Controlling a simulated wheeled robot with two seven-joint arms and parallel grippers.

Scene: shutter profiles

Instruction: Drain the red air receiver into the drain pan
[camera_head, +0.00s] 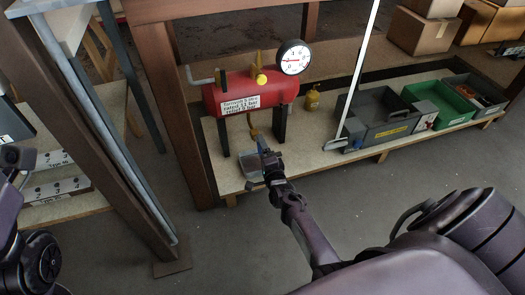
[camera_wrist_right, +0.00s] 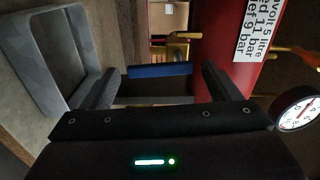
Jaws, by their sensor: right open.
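The red air receiver (camera_head: 250,92) lies on its side on black legs on a low wooden shelf, with a dial gauge (camera_head: 293,57) at its right end. The receiver also shows in the right wrist view (camera_wrist_right: 212,45). A grey drain pan (camera_head: 251,168) sits below it at the shelf's front edge, and shows at left in the wrist view (camera_wrist_right: 72,22). My right gripper (camera_head: 264,153) is open in front of the receiver, near the pan. A blue lever (camera_wrist_right: 160,70) shows between its fingertips; I cannot tell if they touch it. My left arm shows only partly.
A grey crate (camera_head: 379,122) and a green crate (camera_head: 440,104) are farther right along the shelf. A wooden post (camera_head: 172,95) stands just left of the receiver, and a white pole leans beside the grey crate.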

